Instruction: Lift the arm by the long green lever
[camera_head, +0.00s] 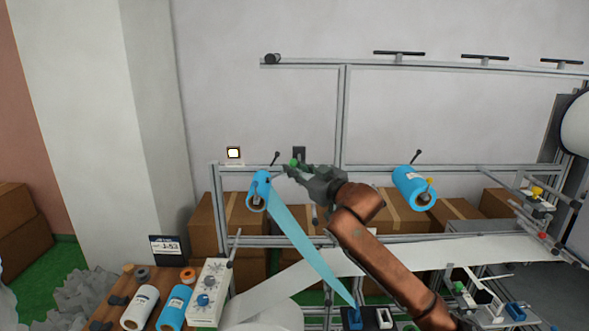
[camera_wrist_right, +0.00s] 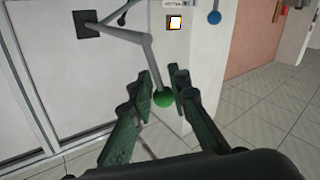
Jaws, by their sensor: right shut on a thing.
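The long green lever is a grey rod (camera_wrist_right: 154,68) with a green ball (camera_wrist_right: 163,99) at its end. The rod runs from a black square plate (camera_wrist_right: 88,24), bends, and comes down to the ball. My right gripper (camera_wrist_right: 157,88) is shut on the green ball, with one finger on each side. In the head view the green ball (camera_head: 294,163) shows at the tips of my right gripper (camera_head: 291,169), in front of the frame's upper rail. The fingers hide part of the lever there. My left gripper is not in view.
A blue roll (camera_head: 258,188) feeds a blue strip down left of my right arm; another blue roll (camera_head: 413,187) hangs to the right.

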